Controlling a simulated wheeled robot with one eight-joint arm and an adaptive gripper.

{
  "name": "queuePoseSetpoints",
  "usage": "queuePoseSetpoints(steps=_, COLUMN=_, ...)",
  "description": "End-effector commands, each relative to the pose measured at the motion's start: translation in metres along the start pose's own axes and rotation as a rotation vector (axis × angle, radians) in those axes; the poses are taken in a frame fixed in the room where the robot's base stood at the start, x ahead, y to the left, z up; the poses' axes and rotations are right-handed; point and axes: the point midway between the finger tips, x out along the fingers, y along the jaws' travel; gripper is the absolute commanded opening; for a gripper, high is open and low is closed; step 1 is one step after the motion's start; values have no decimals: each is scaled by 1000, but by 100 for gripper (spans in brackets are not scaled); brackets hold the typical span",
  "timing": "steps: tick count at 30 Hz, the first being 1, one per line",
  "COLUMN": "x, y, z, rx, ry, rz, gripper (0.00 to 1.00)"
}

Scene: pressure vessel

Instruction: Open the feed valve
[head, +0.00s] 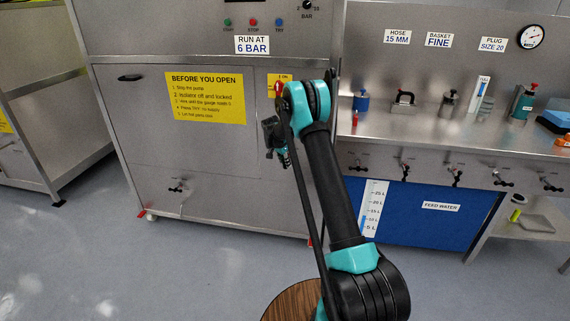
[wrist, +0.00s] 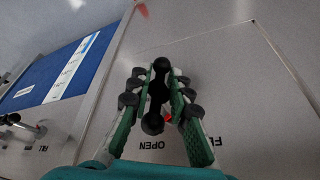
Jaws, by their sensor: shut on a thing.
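The valve handle (wrist: 152,122), black with rounded ends, lies between the green fingers of my gripper (wrist: 160,82) in the wrist view. My gripper is shut on it, along its length. A small red spot shows beside the handle. The printed word OPEN, upside down in this view, stands on the steel panel just below. Another label to the right is partly hidden by a finger. In the head view my gripper (head: 275,140) is at the right part of the steel cabinet front, and the handle cannot be made out there. No label naming it as the feed valve is readable.
A yellow notice (head: 205,98) is on the steel cabinet (head: 130,125) left of my gripper. A bench (head: 430,125) with several small valves along its front and a blue feed water panel (head: 420,210) stands to the right. Grey floor is clear at the lower left.

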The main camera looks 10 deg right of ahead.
Motion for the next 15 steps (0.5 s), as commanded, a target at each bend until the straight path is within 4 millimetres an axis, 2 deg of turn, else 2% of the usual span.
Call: queuePoseSetpoints(steps=15, x=2, y=5, z=-4, rx=-10, ry=27, rz=45, gripper=0)
